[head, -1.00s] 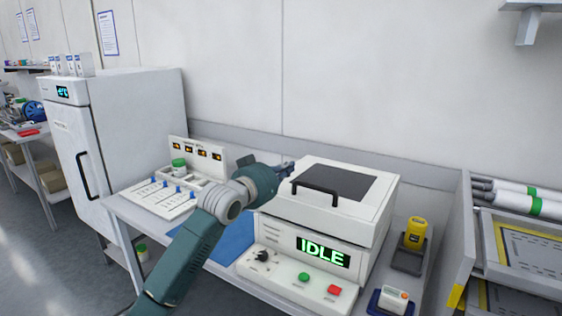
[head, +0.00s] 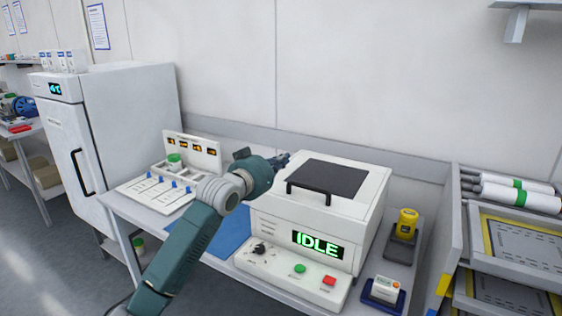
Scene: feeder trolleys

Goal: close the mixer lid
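The mixer is a white box (head: 365,250) with a green "IDLE" display, on the bench. Its lid (head: 350,207) has a dark top panel and a black handle (head: 308,189) at the front. The lid looks level and down on the body; I cannot make out a gap. My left gripper (head: 283,160) is at the lid's rear left corner, apart from the handle. Its fingers are small and partly hidden by my wrist, so I cannot tell whether they are open or touch the lid. My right gripper is not in view.
A control panel with green and red buttons (head: 329,281) is at the mixer's front. A yellow device (head: 407,222) and a small white device (head: 386,289) stand at its right. A blue mat (head: 228,232) and a dosing tray (head: 150,195) lie left. A rack (head: 450,240) stands far right.

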